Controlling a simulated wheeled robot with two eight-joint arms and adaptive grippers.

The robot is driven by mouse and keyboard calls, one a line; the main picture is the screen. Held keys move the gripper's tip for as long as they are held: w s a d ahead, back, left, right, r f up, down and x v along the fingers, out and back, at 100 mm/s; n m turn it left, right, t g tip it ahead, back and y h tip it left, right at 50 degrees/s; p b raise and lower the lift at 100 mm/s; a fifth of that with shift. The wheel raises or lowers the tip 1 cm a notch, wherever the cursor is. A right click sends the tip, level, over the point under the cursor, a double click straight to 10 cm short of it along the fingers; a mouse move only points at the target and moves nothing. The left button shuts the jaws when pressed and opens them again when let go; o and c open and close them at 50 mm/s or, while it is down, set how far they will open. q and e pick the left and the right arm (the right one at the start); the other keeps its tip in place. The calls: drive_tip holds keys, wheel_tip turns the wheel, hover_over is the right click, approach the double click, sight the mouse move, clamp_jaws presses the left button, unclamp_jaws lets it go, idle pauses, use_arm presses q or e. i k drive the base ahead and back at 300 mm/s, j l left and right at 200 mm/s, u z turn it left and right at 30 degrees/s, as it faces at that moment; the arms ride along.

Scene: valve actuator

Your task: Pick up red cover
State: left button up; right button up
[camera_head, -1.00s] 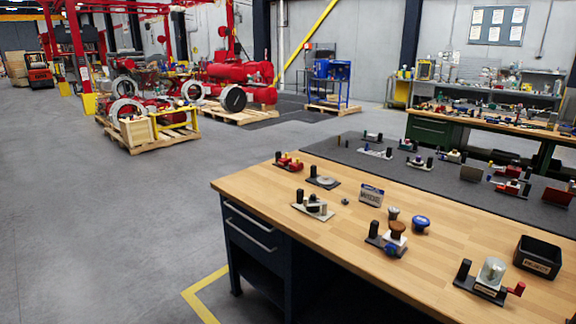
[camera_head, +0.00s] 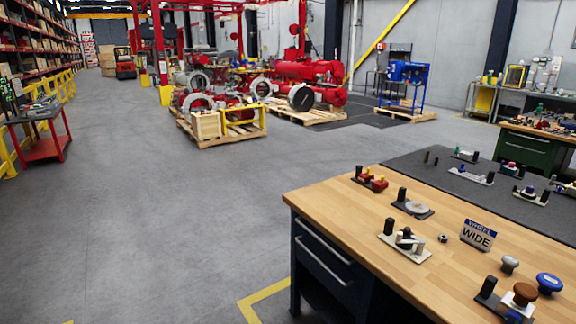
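A small red part (camera_head: 372,180) sits on a dark base at the far left corner of the wooden workbench, with a black post beside it. It is the only small red piece I see clearly on the bench top; I cannot tell whether it is the red cover. Neither of my grippers is in view.
The wooden workbench (camera_head: 340,205) fills the lower right and carries several fixtures, a sign reading WHEEL WIDE (camera_head: 478,235) and a blue knob (camera_head: 549,283). A dark mat (camera_head: 430,163) lies behind. Open grey floor (camera_head: 150,220) is at left; a red cart (camera_head: 38,130) stands far left.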

sight(365, 180)
drive_tip(key=i+j+u, duration=0.2)
drive_tip(key=i+u, duration=0.15)
drive_tip(key=i, duration=0.55)
drive_tip(key=i+u, duration=0.35)
drive_tip(key=i, duration=0.55)
drive_tip(key=i+z, duration=0.2)
drive_tip(key=i, duration=0.25)
drive_tip(key=i+j+z, duration=0.15)
drive_tip(key=i, duration=0.3)
drive_tip(key=i+z, duration=0.15)
drive_tip(key=z, duration=0.35)
drive_tip(key=i+z, duration=0.2)
drive_tip(key=z, duration=0.25)
drive_tip(key=i+z, duration=0.15)
drive_tip(key=z, duration=0.35)
drive_tip(key=i+z, duration=0.2)
drive_tip(key=z, duration=0.25)
drive_tip(key=i+j+z, duration=0.15)
drive_tip(key=z, duration=0.25)
